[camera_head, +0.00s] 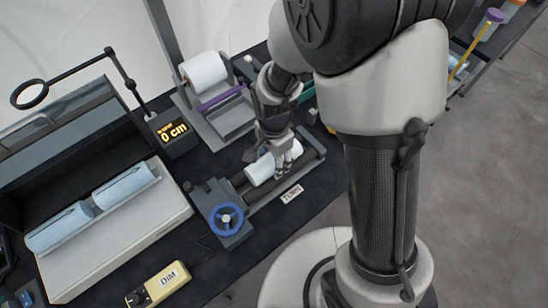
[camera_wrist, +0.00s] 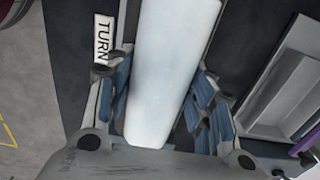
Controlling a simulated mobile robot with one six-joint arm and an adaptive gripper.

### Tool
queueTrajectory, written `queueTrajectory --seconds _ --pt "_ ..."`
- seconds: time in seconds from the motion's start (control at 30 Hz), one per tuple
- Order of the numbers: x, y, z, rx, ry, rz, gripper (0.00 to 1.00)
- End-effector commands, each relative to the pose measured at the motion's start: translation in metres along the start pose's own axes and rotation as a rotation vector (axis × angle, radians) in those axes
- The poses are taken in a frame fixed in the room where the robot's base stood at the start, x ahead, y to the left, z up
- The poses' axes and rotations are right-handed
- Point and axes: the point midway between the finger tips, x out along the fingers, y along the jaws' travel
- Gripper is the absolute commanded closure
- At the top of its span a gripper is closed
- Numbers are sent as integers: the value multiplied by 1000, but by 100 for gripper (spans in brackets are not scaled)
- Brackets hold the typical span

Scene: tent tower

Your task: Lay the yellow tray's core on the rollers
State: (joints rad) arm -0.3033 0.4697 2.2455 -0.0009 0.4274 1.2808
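The white core (camera_head: 260,170) is a smooth, thick cylinder lying lengthwise over the rollers (camera_head: 265,191) of a dark bench unit. I cannot tell whether it rests on them or is just above. My gripper (camera_head: 284,160) is down at the core's right part. In the wrist view, the core (camera_wrist: 172,60) runs between the blue-padded fingers of my gripper (camera_wrist: 160,95), with the pads close against both sides. I cannot make out the yellow tray for sure.
A blue handwheel (camera_head: 227,218) stands at the unit's left end. A TURN label (camera_head: 292,194) lies in front. A pale tray (camera_head: 125,225) with blue rolls is at left. A display (camera_head: 172,131) and a white roll (camera_head: 203,71) on a stand are behind. A yellow DIM box (camera_head: 160,284) is in front.

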Motion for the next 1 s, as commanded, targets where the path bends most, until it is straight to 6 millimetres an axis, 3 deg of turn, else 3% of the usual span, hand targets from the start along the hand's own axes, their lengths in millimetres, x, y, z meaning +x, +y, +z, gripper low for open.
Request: queueTrajectory --seconds 0.33,0.67,0.83,1.0 --pt "0 0 0 0 0 0 28" --pt "-1 0 0 0 0 1 28" --pt "-19 -1 0 0 1 -5 28" --pt "-55 -1 0 0 2 -7 28"
